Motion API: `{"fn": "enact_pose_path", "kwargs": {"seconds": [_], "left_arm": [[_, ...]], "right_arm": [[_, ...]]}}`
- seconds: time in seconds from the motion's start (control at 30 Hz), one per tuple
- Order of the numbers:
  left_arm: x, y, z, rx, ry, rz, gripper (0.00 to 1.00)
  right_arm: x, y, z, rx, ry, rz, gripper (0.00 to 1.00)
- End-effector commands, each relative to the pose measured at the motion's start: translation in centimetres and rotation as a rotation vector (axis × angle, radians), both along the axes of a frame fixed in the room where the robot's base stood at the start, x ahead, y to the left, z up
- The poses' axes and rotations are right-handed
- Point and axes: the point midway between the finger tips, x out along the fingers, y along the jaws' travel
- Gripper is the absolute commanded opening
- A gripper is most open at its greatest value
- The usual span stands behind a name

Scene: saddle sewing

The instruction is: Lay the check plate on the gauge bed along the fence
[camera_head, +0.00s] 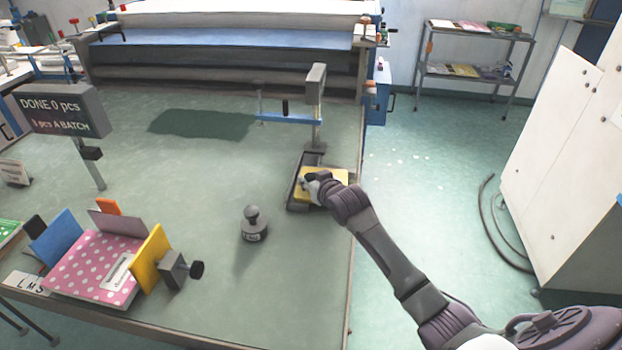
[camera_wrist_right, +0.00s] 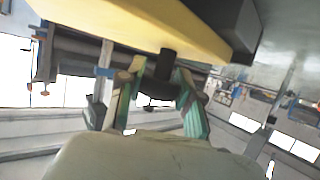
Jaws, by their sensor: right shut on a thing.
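The check plate looks like a yellow plate (camera_head: 333,174) at the right edge of the table. It lies over or on the gauge bed (camera_head: 296,184), a dark low tray with a raised dark edge, apparently the fence, along its left side. My right gripper (camera_head: 311,181) is over the plate. In the right wrist view the yellow plate (camera_wrist_right: 130,22) fills the top, and my right gripper (camera_wrist_right: 163,82) is shut on its black knob. A dark block (camera_wrist_right: 236,28) shows close beside the plate. Whether plate and bed touch is hidden. My left gripper is not in view.
A grey post with a blue arm (camera_head: 290,118) stands just behind the bed. A dark knobbed weight (camera_head: 254,224) stands to its left. A display sign (camera_head: 58,112) stands at left.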

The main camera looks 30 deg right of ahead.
Motion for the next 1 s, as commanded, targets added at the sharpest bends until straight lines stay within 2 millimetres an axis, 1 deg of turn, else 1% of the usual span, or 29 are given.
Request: {"fn": "enact_pose_path", "kwargs": {"seconds": [0.07, 0.2, 0.23, 0.3, 0.37, 0.6, 0.73, 0.87, 1.0], "left_arm": [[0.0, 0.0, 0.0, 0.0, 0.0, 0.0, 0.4], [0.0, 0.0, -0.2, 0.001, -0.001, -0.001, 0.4], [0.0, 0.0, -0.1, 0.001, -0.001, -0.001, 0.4], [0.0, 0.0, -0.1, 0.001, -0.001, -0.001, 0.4], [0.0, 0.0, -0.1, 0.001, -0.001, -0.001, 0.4], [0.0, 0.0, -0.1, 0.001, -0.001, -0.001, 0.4], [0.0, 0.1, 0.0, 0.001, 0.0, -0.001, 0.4], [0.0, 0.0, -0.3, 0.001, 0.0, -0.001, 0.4], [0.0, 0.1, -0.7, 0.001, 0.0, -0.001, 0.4]], "right_arm": [[0.0, 0.0, 0.1, 0.0, -0.003, 0.0, 0.0], [0.0, 0.0, -0.3, 0.0, -0.001, 0.0, 0.0], [0.0, 0.0, -0.3, 0.0, 0.0, 0.0, 0.4], [0.0, 0.0, -0.2, 0.0, 0.0, 0.0, 0.52], [0.0, 0.0, -0.2, 0.0, 0.0, 0.0, 0.6], [0.0, 0.0, -0.2, 0.0, 0.0, 0.0, 0.6], [-0.2, 0.0, 0.1, 0.0, -0.001, 0.0, 0.6], [-1.6, 0.1, 0.6, -0.001, -0.001, 0.001, 0.6], [-4.2, 0.2, 1.6, -0.002, -0.002, 0.001, 0.6]]}}
